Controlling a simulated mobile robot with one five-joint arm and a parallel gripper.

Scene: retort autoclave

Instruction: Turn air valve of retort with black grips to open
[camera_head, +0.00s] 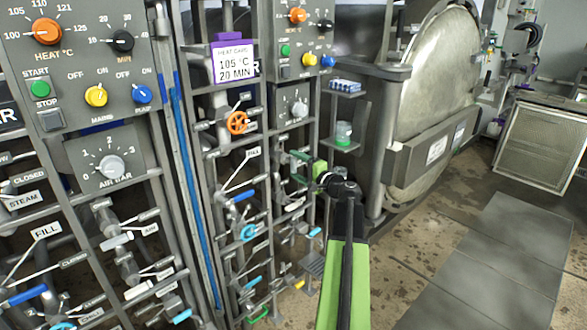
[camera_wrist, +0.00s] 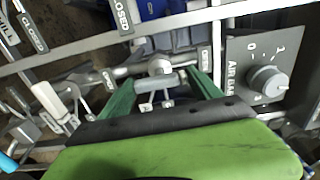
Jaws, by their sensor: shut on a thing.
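The air valve's pale grey handle (camera_wrist: 172,80) lies between my gripper's two green fingers in the wrist view (camera_wrist: 161,82). The fingers are shut on it, one at each end. A round grey knob (camera_wrist: 160,65) sits just above the handle, on a pipe running across. A small label (camera_wrist: 205,58) stands beside the right finger, and another (camera_wrist: 108,80) beside the left; both are hard to read. In the head view my gripper (camera_head: 300,169) reaches the right-hand panel below its air dial (camera_head: 293,108); there the handle is mostly hidden.
The air bar dial (camera_wrist: 268,80) is close on the right. A neighbouring white-handled lever (camera_wrist: 48,97) is on the left. In the head view, a small shelf with a green-filled jar (camera_head: 343,132) and the round metal retort door (camera_head: 440,90) stand right of the panel.

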